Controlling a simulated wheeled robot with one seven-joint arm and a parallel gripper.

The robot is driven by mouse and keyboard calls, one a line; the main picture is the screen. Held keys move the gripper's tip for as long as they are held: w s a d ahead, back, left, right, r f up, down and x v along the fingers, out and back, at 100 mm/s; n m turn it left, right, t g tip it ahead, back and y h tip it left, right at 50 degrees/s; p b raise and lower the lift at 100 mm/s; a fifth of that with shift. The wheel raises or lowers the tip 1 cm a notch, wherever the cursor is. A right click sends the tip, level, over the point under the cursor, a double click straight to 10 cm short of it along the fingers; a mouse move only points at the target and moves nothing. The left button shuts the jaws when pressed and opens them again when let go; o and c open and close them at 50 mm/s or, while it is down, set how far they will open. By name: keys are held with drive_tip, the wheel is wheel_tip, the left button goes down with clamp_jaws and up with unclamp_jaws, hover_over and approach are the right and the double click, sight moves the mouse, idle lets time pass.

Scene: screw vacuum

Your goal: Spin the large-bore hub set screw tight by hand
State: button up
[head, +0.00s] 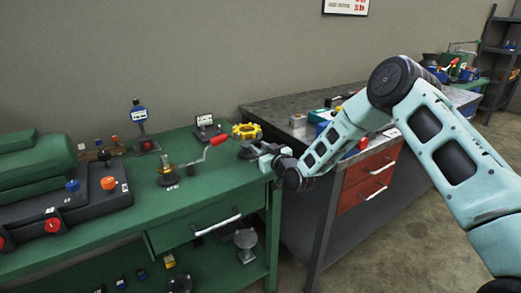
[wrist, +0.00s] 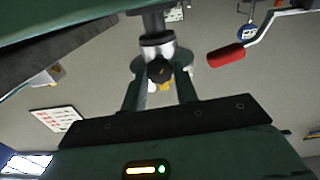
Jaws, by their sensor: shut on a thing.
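My gripper (head: 264,156) reaches in from the right to the right end of the green bench, just below and right of a yellow lobed handwheel (head: 246,130). In the wrist view my gripper (wrist: 160,75) has its two fingers on either side of a small black knob (wrist: 158,70), which looks like the set screw's head, and is shut on it. A silver cylindrical hub (wrist: 157,46) sits right behind the knob, joined to a dark shaft. The screw's thread is hidden, so its depth cannot be told. A little yellow shows behind the fingers.
A crank with a red handle (head: 219,139) stands left of the handwheel; the handle also shows in the wrist view (wrist: 226,54). A grey-topped bench (head: 275,112) with red drawers adjoins on the right.

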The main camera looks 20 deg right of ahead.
drive_tip(key=m+b, duration=0.2)
drive_tip(key=m, duration=0.1)
drive_tip(key=shift+f, duration=0.15)
drive_tip(key=m+b, duration=0.2)
drive_tip(key=m, duration=0.3)
drive_tip(key=shift+d, duration=0.15)
drive_tip(key=m+b, duration=0.2)
drive_tip(key=m, duration=0.2)
drive_tip(key=shift+m+b, duration=0.35)
drive_tip(key=shift+m, duration=1.35)
drive_tip(key=o, duration=1)
